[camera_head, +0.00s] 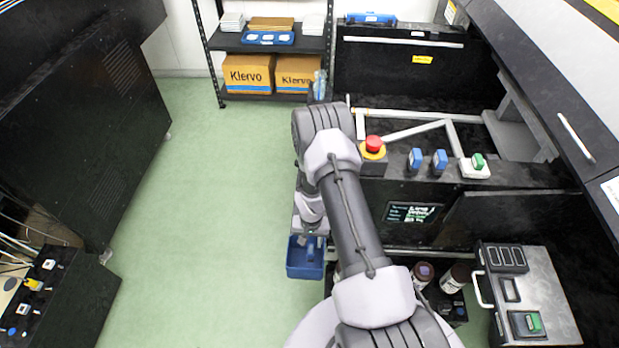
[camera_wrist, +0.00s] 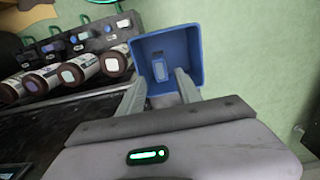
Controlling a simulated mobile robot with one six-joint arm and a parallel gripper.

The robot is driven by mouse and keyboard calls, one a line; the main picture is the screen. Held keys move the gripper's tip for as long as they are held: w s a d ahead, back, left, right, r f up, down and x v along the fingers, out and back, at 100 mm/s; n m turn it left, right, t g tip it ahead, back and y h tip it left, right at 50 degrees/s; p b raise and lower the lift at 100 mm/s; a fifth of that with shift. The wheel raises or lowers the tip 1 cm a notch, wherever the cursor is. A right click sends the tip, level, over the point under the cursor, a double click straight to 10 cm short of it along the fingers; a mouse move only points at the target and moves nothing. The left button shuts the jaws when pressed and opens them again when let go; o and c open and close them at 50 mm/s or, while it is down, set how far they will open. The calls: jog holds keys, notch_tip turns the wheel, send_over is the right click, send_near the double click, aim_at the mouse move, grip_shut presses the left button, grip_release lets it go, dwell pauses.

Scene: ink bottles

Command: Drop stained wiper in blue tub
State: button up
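The blue tub (camera_head: 298,272) hangs or stands low beside the dark machine, just below my gripper (camera_head: 311,232). In the wrist view the blue tub (camera_wrist: 192,50) lies straight beyond my fingers, its open mouth facing the camera. My gripper (camera_wrist: 159,74) has its two fingers wide apart with nothing clearly held between them. A small pale blue-grey piece (camera_wrist: 160,71) shows inside the tub, seen between the fingertips. It may be the stained wiper, but I cannot tell for sure. No other wiper is clearly visible.
A red stop button (camera_head: 373,143) and blue knobs (camera_head: 415,158) top the machine. Shelves with Klervo boxes (camera_head: 248,73) are at the back. Green floor (camera_head: 190,230) is clear at left.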

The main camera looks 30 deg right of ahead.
notch_tip(320, 180, up, 18)
jog(key=p, duration=0.5)
jog(key=shift+f, duration=0.25)
